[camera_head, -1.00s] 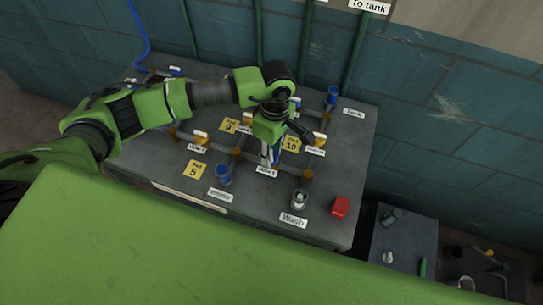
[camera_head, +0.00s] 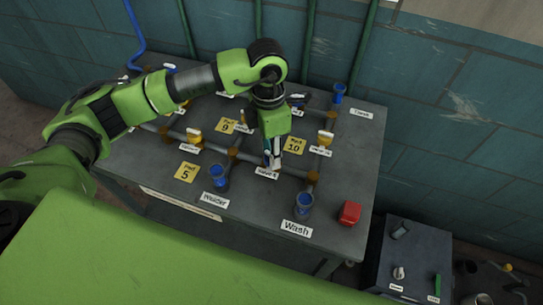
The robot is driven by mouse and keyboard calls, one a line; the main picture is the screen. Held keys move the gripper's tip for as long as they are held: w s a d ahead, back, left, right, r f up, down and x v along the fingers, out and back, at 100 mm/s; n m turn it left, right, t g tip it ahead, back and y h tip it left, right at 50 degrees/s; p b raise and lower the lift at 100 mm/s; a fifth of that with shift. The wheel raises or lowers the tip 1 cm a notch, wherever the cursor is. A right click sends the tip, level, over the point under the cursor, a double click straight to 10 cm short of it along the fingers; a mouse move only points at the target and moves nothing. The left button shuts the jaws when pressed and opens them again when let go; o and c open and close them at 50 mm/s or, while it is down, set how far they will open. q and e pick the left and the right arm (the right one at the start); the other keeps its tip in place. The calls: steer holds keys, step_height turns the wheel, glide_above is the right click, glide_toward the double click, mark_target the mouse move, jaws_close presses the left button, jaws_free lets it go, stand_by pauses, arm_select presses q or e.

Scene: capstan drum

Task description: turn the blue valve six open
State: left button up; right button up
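My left gripper (camera_head: 272,157) points down over the middle of the pipework on the grey table. Its fingers are at a valve spot just behind a small white label (camera_head: 266,174), whose number is too small to read surely. The gripper and wrist hide most of that valve, so its blue handle and its angle cannot be made out. I cannot tell whether the fingers are apart or closed on the handle. My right gripper is not in view.
Yellow-and-white valves (camera_head: 325,139) and (camera_head: 195,136) stand on the pipes. Blue cups stand by the Water label (camera_head: 215,200) and the Wash label (camera_head: 297,228). A red block (camera_head: 349,213) sits at the table's right. Yellow Pad 5 (camera_head: 187,172) is at front left.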

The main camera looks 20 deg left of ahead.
arm_select(q)
steer(key=shift+n+b, duration=0.85)
steer(key=shift+n, duration=0.75)
steer(key=shift+r, duration=0.1)
steer(key=o, duration=1.1)
step_height(320, 180, up, 12)
steer(key=shift+w+a, duration=0.3)
steer(key=shift+a, duration=0.1)
